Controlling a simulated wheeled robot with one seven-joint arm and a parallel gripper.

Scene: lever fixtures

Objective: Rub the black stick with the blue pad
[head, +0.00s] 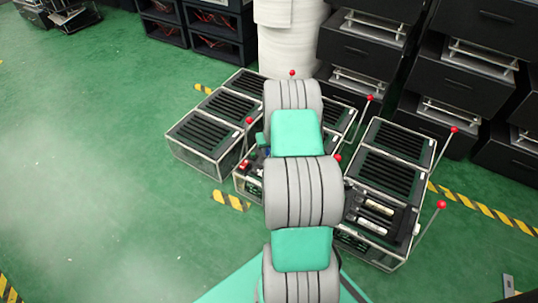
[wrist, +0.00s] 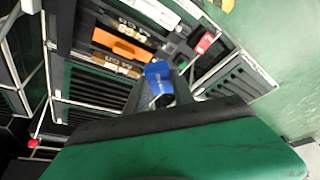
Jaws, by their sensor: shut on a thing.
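The blue pad (wrist: 158,77) shows small in the middle of the wrist view, just past the dark edge of my gripper (wrist: 164,99). My gripper is shut on it; the fingertips are mostly hidden behind my own green and black hand. A dark round end shows at the pad's lower side. In the head view my arm hides most of the gripper, and only a small bit of blue (head: 267,152) shows beside it. I cannot clearly pick out the black stick in either view, nor tell whether the pad touches it.
Clear-walled fixture boxes with black slatted tops (head: 203,131) stand left and right of my arm (head: 389,180). Thin levers with red balls (head: 441,205) rise from them. A red part (wrist: 205,42) and an orange panel (wrist: 121,43) lie near the pad. Green floor at left is free.

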